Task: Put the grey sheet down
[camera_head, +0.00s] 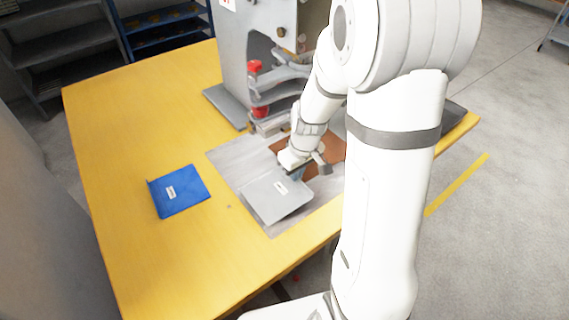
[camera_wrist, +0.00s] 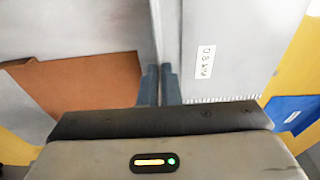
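The grey sheet (camera_head: 275,198) is a flat light-grey piece with a small white label, at the front of the table in the head view. In the wrist view the sheet (camera_wrist: 230,45) fills the right of centre, with its label reading upward. My gripper (camera_wrist: 161,75) has its two fingers close together on the sheet's edge. In the head view my gripper (camera_head: 297,172) is at the sheet's back right side. The sheet is over the grey mat; whether it touches the mat I cannot tell.
A blue folder-like sheet (camera_head: 180,191) lies left on the yellow table (camera_head: 130,130). A brown-orange pad (camera_head: 328,150) lies on the grey mat (camera_head: 232,155), beside my gripper. A grey press machine (camera_head: 240,60) with red knobs stands behind.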

